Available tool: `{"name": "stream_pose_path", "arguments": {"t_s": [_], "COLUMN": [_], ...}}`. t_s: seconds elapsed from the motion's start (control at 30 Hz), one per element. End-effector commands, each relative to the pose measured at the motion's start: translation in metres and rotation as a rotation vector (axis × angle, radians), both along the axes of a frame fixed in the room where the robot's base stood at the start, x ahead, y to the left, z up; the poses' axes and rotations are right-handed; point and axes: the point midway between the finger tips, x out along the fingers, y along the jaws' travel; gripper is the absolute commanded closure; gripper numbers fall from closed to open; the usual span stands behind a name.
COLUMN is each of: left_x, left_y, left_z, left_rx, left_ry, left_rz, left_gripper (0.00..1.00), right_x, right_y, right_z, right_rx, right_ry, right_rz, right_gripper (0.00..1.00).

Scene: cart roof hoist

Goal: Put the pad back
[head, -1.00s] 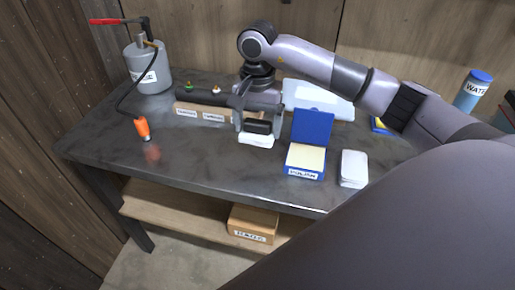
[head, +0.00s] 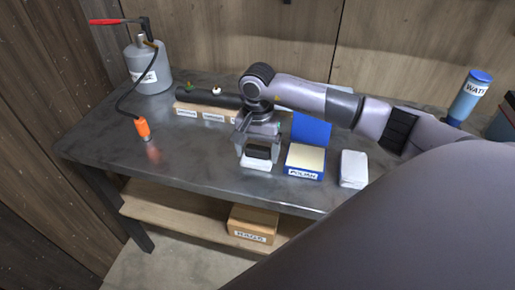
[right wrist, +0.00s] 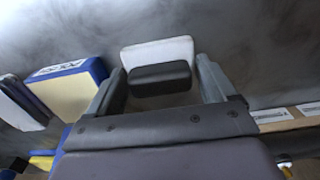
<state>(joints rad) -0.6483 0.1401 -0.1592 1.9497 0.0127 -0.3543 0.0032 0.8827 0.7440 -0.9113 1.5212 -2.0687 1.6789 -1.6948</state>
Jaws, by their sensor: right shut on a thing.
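The pad (head: 256,163) is a white block with a black grip (head: 259,151) on top. My right gripper (head: 257,150) is shut on the black grip, with one finger on each side. In the right wrist view the white pad (right wrist: 158,52) and its black grip (right wrist: 160,78) show between the fingers of my right gripper (right wrist: 162,80). The pad is low over the bench, just left of the blue polish box; I cannot tell whether it touches the top. My left gripper is not in view.
The open blue polish box (head: 305,174) holds a cream block, its lid raised behind. A white block (head: 353,168) lies to its right. A labelled wooden rack (head: 200,114) is behind. A grey canister (head: 148,66) with hose stands back left. The bench's left front (head: 190,160) is clear.

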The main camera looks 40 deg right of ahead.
Motion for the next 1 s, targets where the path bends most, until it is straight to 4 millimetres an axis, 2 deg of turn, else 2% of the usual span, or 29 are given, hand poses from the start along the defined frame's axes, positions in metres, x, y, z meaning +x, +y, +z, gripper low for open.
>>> {"name": "stream_pose_path", "arguments": {"t_s": [0.03, 0.07, 0.43, 0.57, 0.8, 1.0], "left_x": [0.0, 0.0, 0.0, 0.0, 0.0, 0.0], "left_y": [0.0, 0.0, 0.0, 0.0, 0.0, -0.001], "left_z": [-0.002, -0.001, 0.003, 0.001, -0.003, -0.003], "left_rx": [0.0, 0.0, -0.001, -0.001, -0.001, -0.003], "left_ry": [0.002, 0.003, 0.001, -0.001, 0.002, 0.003], "left_rz": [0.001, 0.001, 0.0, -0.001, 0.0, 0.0], "left_gripper": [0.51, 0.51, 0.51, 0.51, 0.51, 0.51], "right_x": [0.0, 0.0, 0.0, 0.001, 0.001, 0.0], "right_y": [0.0, 0.0, 0.0, -0.001, 0.0, 0.0], "right_z": [-0.001, -0.001, 0.007, 0.029, 0.083, 0.112], "right_rx": [0.0, 0.0, 0.0, 0.0, 0.0, 0.0], "right_ry": [0.0, 0.0, -0.001, -0.006, -0.006, -0.001], "right_rz": [0.0, 0.0, 0.0, 0.001, 0.001, 0.0], "right_gripper": [0.09, 0.0, 0.0, 0.0, 0.0, 0.0]}}
